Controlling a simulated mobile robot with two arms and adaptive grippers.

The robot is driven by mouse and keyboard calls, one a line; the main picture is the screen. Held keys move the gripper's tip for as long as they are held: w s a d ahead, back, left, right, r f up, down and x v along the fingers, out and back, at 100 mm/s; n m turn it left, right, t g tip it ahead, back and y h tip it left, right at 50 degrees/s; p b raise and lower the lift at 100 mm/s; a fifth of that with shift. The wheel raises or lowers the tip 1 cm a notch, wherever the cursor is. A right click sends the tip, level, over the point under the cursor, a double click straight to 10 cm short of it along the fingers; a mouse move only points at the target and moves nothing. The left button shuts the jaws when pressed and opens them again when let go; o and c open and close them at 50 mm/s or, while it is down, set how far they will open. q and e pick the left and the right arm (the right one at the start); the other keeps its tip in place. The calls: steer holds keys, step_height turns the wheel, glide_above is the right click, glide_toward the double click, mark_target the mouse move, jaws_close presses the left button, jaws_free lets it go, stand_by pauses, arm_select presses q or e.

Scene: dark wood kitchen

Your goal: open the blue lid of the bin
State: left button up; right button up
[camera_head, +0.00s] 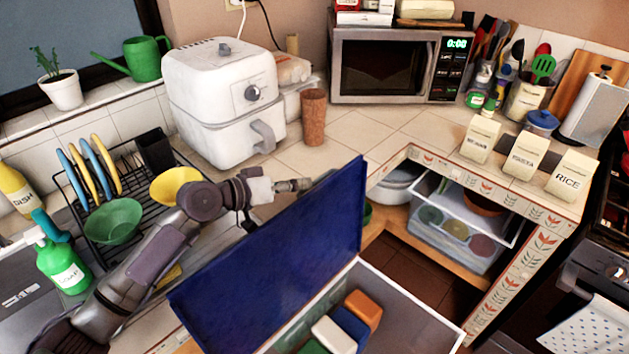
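The blue lid (275,265) stands raised and tilted along the left side of the bin (405,312), with its broad face toward the bin's opening. The bin has pale walls, and its inside shows. My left arm comes in from the left, behind the lid. My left gripper (303,185) is at the lid's upper edge, on the far side from the opening. I cannot tell whether it touches the lid or whether its fingers are open. My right gripper is not in view.
Orange, white, blue and green blocks (363,307) lie in the bin. A dish rack (118,225), green soap bottle (62,262) and yellow bowl (176,184) are near my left arm. A white air fryer (222,100) and brown cup (313,117) stand behind. The counter before the microwave (390,65) is clear.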

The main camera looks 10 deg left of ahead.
arm_select(q)
steer(key=v, duration=0.6)
steer(key=shift+r, duration=0.1)
